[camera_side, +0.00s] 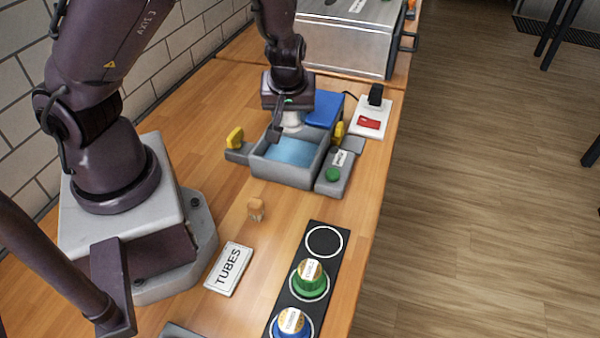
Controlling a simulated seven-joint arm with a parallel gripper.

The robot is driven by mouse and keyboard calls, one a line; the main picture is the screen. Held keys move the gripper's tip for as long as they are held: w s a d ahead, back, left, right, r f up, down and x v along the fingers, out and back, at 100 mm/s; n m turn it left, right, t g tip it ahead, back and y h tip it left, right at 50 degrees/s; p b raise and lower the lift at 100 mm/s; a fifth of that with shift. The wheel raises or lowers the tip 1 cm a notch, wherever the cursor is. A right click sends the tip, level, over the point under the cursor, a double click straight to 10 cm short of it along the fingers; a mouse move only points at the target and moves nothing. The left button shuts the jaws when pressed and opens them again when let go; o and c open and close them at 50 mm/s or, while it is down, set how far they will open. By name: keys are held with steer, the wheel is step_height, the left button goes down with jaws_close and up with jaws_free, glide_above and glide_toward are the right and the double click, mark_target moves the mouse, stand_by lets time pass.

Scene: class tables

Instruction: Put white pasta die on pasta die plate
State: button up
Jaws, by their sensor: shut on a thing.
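My gripper (286,108) is shut on the white pasta die (293,120). The die is partly hidden by a finger and is at the far side of a grey basin with a blue inside. I cannot tell whether it touches the basin. The pasta die plate (343,240) is a black strip near the table's right edge, with white rings. Its far ring is empty. A green die (310,282) stands on the middle ring and a blue die (291,325) on the near one.
The grey basin (287,174) has yellow handles and a side box with a green button (333,175). A TUBES sign (229,269) and a small tan piece (256,209) lie left of the plate. A red switch box (370,120) and a metal case (345,45) stand behind.

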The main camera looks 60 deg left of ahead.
steer(key=shift+s+d+f+m+t, duration=0.35)
steer(key=shift+d+f+m, duration=0.25)
steer(key=shift+m, duration=0.2)
steer(key=s+d+f+m+h, duration=0.1)
steer(key=s+d+m+h, duration=0.2)
steer(key=d+m+h, duration=1.15)
steer(key=shift+w+d+f+m+y, duration=0.1)
steer(key=shift+d+f+m+y, duration=0.85)
steer(key=shift+f+m+y, duration=0.25)
steer(key=shift+s+d+f+m+y, duration=0.1)
steer(key=shift+d+f+m+y, duration=0.8)
steer(key=shift+f+m+y, duration=0.3)
steer(key=shift+w+d+f+m+y, duration=0.1)
steer(key=shift+d+f+m+y, duration=0.85)
steer(key=shift+f+y, duration=0.3)
steer(key=shift+f, duration=0.25)
steer(key=o, duration=1)
